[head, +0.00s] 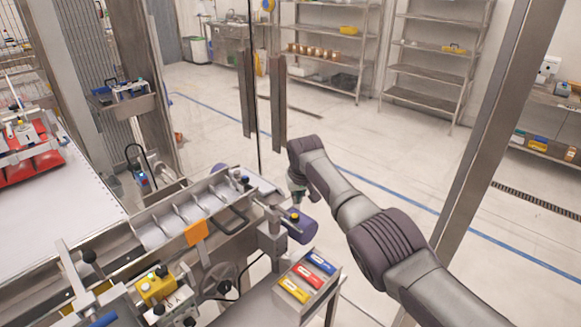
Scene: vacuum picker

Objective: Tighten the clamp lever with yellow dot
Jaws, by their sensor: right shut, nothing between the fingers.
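A small yellow dot shows on a dark clamp lever (294,216) at the end of the metal conveyor, just above a purple cylinder (302,230). The lever is small in the picture, so its exact angle is hard to tell. My right gripper (298,202) points down just above and behind the dotted lever, shut and empty. I cannot tell whether its fingertips touch the lever. My left gripper is out of view.
A channel with metal dividers (190,213) runs to the left of the lever. An orange tag (196,233) hangs on its side. A tray of blue, red and yellow boxes (291,291) stands below the purple cylinder. A yellow control box (156,286) is at lower left. Open floor lies behind.

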